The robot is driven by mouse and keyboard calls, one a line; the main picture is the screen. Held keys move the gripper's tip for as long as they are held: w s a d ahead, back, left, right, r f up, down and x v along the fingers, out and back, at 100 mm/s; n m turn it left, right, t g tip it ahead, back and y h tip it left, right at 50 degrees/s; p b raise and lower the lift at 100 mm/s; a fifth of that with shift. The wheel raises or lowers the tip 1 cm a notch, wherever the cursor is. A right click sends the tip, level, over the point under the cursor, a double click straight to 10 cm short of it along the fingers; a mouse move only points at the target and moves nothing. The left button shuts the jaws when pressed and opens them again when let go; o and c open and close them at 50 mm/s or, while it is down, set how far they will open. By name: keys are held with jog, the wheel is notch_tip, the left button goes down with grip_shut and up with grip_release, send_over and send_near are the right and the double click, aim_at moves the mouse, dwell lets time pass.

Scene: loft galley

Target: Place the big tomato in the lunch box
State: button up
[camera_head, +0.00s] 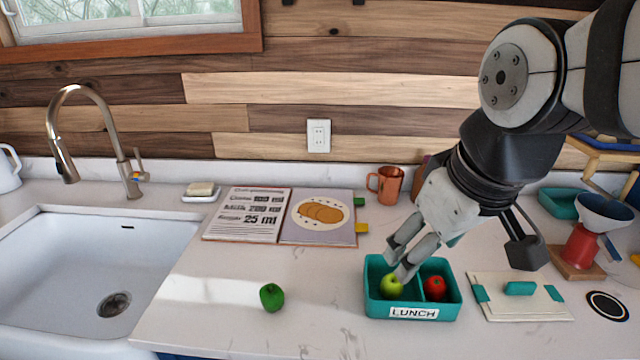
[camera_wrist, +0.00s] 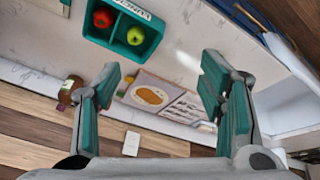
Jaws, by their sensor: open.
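The tomato (camera_head: 435,288), red and round, sits in the right compartment of the teal lunch box (camera_head: 415,311). A yellow-green apple-like fruit (camera_head: 391,287) sits in the left compartment. My gripper (camera_head: 398,262) is over the back left part of the box, its fingertips just above the green fruit; whether they touch the box I cannot tell. In the wrist view my gripper (camera_wrist: 160,80) is spread open with nothing between its fingers. The wrist view also shows the tomato (camera_wrist: 103,18), the green fruit (camera_wrist: 135,36) and the lunch box (camera_wrist: 120,42) at the top.
A green pepper (camera_head: 271,297) lies on the counter left of the box. An open recipe book (camera_head: 275,217) and a copper mug (camera_head: 387,184) stand behind. A white board with teal pieces (camera_head: 518,298) lies to the right. The sink (camera_head: 90,260) is at left.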

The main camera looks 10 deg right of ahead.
jog(key=s+m, duration=0.1)
jog(key=s+a+m, duration=0.1)
jog(key=s+a+t, duration=0.1)
jog(key=s, duration=0.1)
jog(key=shift+r+m, duration=0.15)
jog(key=shift+m, duration=0.25)
